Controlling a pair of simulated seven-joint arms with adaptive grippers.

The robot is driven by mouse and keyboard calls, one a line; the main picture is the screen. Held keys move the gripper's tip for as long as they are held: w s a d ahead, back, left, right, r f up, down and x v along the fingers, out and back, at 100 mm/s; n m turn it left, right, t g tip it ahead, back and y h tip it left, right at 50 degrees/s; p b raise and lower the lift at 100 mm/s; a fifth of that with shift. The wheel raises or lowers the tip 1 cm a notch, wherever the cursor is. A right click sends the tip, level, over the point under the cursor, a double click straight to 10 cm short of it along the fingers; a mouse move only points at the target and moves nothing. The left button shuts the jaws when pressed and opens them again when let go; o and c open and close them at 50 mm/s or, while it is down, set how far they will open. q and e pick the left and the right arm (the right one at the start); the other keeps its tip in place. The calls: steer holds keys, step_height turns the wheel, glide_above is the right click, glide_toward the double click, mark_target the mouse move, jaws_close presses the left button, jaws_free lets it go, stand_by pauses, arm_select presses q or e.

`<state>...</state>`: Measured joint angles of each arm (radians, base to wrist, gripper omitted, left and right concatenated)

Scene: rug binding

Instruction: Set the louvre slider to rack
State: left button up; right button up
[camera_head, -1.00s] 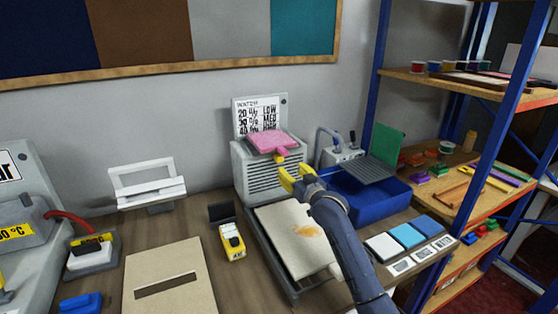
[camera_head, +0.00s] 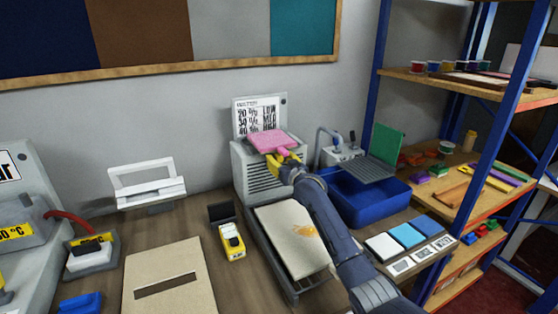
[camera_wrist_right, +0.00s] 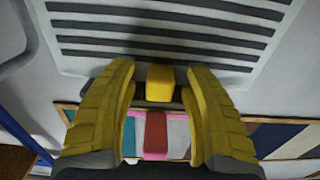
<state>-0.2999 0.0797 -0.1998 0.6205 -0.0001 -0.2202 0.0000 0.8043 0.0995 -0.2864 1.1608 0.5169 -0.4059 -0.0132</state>
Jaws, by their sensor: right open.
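The louvre unit (camera_head: 262,178) is a pale grey box with dark slats at the back of the bench. Its slats (camera_wrist_right: 165,40) also show in the right wrist view. A yellow slider knob (camera_wrist_right: 159,83) sits beside the slats, between my right fingers. My right gripper (camera_head: 284,160) is at the unit's upper right front. In the wrist view my right gripper (camera_wrist_right: 158,110) is open, with a finger on each side of the knob and gaps on both sides. I see no rack label. My left gripper is not in view.
A pink pad with a handle (camera_head: 268,140) lies on top of the unit, close above my gripper. A tray with a stained beige piece (camera_head: 290,240) lies under my right arm. A blue basin (camera_head: 368,205) stands right of it; a yellow device (camera_head: 231,242) stands left.

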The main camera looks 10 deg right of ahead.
stand_by(0.3)
jaws_close()
stand_by(0.3)
